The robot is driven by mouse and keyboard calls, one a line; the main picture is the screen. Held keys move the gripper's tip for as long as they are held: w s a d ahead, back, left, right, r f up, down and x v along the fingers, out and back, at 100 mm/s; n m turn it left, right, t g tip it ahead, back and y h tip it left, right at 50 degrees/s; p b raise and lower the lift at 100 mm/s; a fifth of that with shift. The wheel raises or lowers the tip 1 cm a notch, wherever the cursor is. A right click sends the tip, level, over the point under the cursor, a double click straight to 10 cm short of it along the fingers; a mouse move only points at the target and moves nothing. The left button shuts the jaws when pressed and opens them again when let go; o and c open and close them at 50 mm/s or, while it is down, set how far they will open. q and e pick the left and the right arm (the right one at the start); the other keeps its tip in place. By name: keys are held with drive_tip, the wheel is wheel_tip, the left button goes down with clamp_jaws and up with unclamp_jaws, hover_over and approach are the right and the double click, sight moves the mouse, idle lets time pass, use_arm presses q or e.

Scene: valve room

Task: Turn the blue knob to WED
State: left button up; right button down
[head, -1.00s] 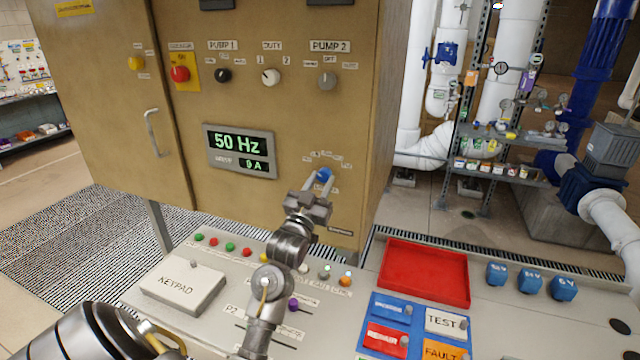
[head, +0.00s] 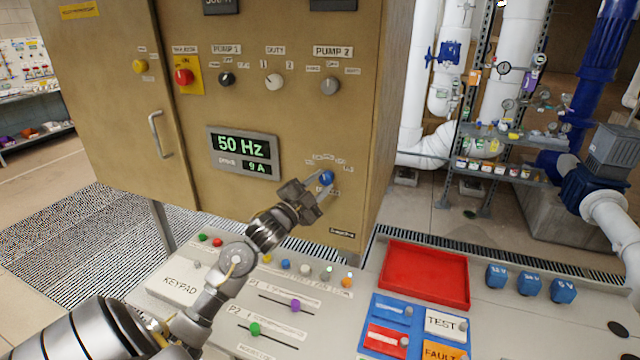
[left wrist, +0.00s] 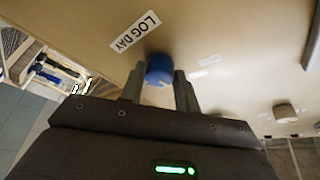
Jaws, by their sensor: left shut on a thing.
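The blue knob (head: 326,177) sits low on the right part of the tan cabinet front, with small labels in an arc above it that are too small to read. My left gripper (head: 318,184) reaches it from the lower left and is shut on it. In the left wrist view the blue knob (left wrist: 159,70) lies between the two fingers, beside a label reading LOG DAY (left wrist: 135,31). The knob's pointer direction is not clear. My right gripper is not in view.
Above are a grey PUMP 2 knob (head: 330,85), a white DUTY knob (head: 273,82) and a 50 Hz display (head: 243,152). Below, the desk holds a keypad (head: 178,281), sliders and a red tray (head: 424,275). Pipes and a shelf stand at the right.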

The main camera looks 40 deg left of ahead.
use_arm(q)
drive_tip(key=shift+r+m+g+h, duration=0.15)
drive_tip(key=shift+m+g+h, duration=0.25)
drive_tip(key=shift+m, duration=0.8)
drive_tip(key=o, duration=1)
drive_tip(key=shift+s+f, duration=0.2)
drive_tip(key=shift+s, duration=0.1)
drive_tip(key=shift+s+a+f+b, duration=0.2)
drive_tip(key=shift+s+b, duration=0.45)
drive_tip(key=shift+s, duration=1.05)
drive_tip(key=shift+s+d+f+b, duration=0.2)
drive_tip(key=shift+s+b, duration=0.45)
drive_tip(key=shift+s, duration=1)
drive_tip(key=shift+s+a+f+b, duration=0.25)
drive_tip(key=shift+s+b, duration=0.4)
drive_tip(key=shift+s, duration=1.05)
